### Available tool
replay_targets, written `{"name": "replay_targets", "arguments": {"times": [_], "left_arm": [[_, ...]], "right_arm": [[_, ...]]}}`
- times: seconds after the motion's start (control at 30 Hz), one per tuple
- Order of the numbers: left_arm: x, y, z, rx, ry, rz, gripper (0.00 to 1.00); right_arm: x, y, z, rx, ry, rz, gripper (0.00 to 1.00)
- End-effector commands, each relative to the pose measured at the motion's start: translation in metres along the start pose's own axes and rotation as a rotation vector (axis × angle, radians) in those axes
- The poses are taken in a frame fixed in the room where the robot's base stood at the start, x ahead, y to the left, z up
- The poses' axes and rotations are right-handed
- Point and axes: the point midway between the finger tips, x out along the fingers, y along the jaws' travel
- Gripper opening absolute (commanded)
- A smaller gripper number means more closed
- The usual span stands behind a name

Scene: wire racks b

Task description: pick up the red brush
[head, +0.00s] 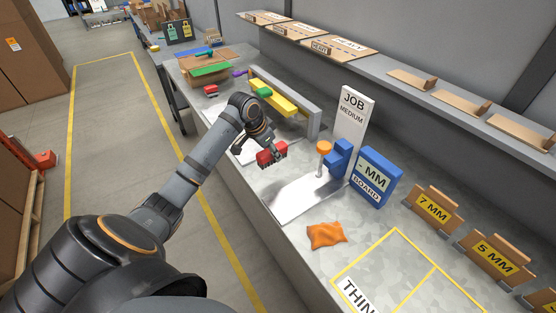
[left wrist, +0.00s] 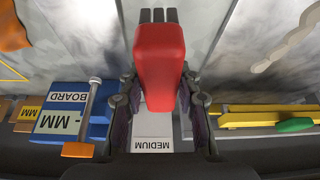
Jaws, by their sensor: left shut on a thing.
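The red brush (head: 267,157) has a red back and dark bristles. It is between the fingers of my left gripper (head: 276,149), over the bench near the metal plate. In the left wrist view the brush (left wrist: 160,65) fills the middle, with dark bristles at its top edge. The fingers of my left gripper (left wrist: 162,100) press on its two sides. I cannot tell for sure how high the brush is above the bench. My right gripper is not in view.
A blue vise with an orange knob (head: 340,158) stands right of the brush, before the JOB MEDIUM sign (head: 350,120). A blue board box (head: 374,178), an orange cloth (head: 325,235) and a yellow level (head: 273,95) are nearby. A shelf (head: 400,72) runs along the back.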

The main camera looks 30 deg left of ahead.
Motion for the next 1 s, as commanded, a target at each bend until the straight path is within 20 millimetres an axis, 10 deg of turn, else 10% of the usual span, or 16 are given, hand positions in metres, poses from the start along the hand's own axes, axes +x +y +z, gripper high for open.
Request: {"name": "replay_targets", "arguments": {"times": [0.37,1.0], "left_arm": [[-0.064,0.03,0.051,0.002,-0.011,-0.013,0.0],[-0.072,0.042,0.061,-0.001,-0.001,0.002,0.0]], "right_arm": [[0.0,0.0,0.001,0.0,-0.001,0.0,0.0],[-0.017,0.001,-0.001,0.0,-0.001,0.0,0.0]]}}
